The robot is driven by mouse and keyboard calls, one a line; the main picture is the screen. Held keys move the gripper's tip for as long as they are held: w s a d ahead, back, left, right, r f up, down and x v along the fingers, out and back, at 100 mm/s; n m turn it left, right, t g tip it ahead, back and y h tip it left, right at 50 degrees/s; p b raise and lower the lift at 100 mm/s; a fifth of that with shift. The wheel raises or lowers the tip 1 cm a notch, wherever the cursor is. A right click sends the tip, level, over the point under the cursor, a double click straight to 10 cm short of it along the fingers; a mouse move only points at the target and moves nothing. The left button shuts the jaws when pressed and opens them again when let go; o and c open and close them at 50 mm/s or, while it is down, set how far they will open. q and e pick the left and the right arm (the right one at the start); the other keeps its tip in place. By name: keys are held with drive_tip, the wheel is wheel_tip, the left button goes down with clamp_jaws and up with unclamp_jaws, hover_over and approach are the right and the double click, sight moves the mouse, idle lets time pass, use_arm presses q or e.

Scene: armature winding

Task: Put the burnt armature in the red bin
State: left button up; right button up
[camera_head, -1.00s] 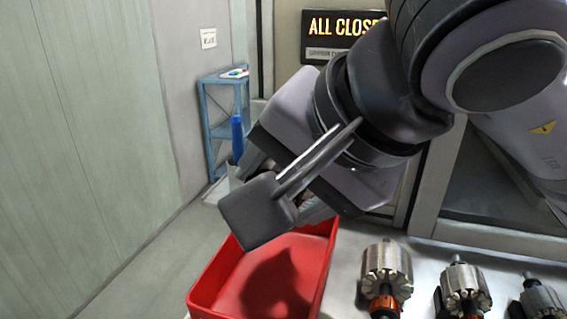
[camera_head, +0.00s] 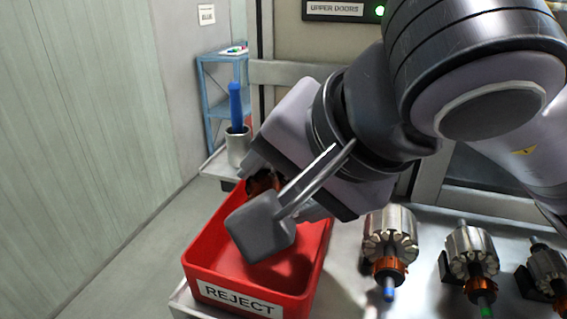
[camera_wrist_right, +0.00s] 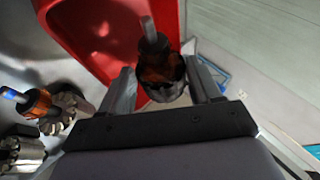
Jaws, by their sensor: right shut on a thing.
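The red bin (camera_head: 192,268), labelled REJECT, stands on the left end of the metal bench. My right gripper (camera_head: 278,195) is above the bin's far part, and its own body hides much of the grip in the head view. In the right wrist view my right gripper (camera_wrist_right: 165,85) is shut on a dark, browned armature (camera_wrist_right: 160,70) with a grey shaft end. The red bin (camera_wrist_right: 105,35) shows behind and below the armature there. In the head view only a dark bit of the armature (camera_head: 262,182) shows beside the gripper. My left gripper is not in view.
Several clean armatures with copper ends, such as this one (camera_head: 390,240), stand in a row to the right of the bin. A grey cup (camera_head: 237,150) with a blue-handled tool is behind the bin. A blue shelf (camera_head: 213,100) stands further back.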

drive_tip(key=o, duration=1.5)
drive_tip(key=shift+o, duration=0.4)
drive_tip(key=v, duration=0.7)
drive_tip(key=shift+r, duration=0.1)
